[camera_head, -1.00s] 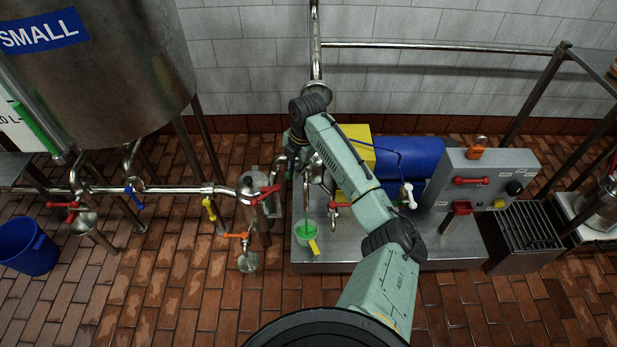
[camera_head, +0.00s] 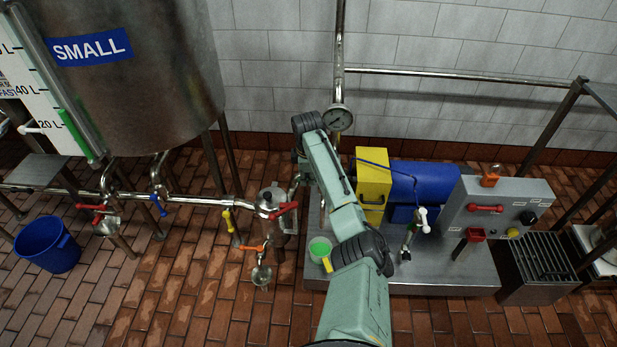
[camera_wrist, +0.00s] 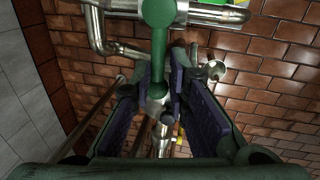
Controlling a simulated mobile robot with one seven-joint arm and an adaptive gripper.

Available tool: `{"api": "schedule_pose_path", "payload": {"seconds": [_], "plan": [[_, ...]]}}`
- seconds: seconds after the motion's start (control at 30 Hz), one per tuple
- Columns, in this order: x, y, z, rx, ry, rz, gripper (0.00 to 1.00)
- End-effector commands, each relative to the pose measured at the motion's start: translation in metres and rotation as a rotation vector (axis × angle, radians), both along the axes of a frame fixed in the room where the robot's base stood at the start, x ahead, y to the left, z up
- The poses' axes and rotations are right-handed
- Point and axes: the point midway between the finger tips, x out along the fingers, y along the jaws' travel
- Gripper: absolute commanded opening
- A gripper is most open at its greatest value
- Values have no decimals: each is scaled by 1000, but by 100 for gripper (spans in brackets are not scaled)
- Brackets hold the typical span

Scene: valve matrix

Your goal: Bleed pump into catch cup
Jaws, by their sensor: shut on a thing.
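The catch cup (camera_head: 313,254) stands upright on the pump's steel base plate in the head view. It holds green liquid and has a yellow tab. My arm covers its right side. The pump has a yellow guard (camera_head: 372,188) and a blue motor (camera_head: 425,185); its pipe end is mostly behind my arm. In the wrist view, my gripper (camera_wrist: 162,88) is shut on a green lever (camera_wrist: 158,45), a bar with round ends, among steel pipes. In the head view my arm hides the grip. I see no stream over the cup.
A steel control box (camera_head: 500,205) stands right of the motor. A pressure gauge (camera_head: 337,117) is on the pipe behind my arm. A red-handled valve (camera_head: 285,209) and an orange-handled valve (camera_head: 254,247) are close left. A blue bucket (camera_head: 46,245) is far left.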

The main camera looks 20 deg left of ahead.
Motion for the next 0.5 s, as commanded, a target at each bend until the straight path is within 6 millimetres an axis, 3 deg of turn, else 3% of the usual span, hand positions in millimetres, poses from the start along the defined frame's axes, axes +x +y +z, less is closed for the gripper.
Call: {"api": "schedule_pose_path", "payload": {"seconds": [0.5], "plan": [[7, -1, 1, 1, -7, -92, 0]]}}
